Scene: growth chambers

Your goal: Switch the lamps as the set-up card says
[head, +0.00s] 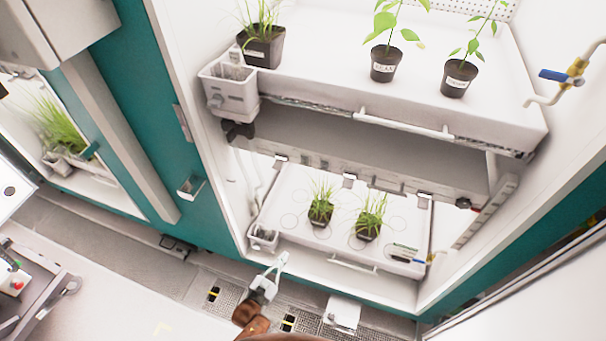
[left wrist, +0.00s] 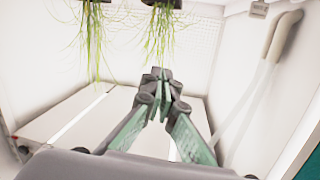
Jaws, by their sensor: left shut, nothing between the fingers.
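My left gripper (head: 282,259) is low in front of the open chamber, near the front edge of the lower tray (head: 300,245). Its fingers are shut and empty, and they meet in the left wrist view (left wrist: 161,92). A dim grey lamp-like panel (head: 370,150) hangs under the upper tray (head: 330,90). A rail (head: 350,179) with several small white tabs runs below it, above the lower plants. I cannot tell which part is a lamp switch. No set-up card can be made out. My right gripper is not in view.
Two grass pots (head: 320,212) stand on the lower tray. Several pots, including one labelled BEAN (head: 384,66), stand on the upper tray. A blue-handled valve (head: 553,75) is on the right wall. A cart (head: 40,290) stands at lower left; pale floor (head: 130,300) beside it is clear.

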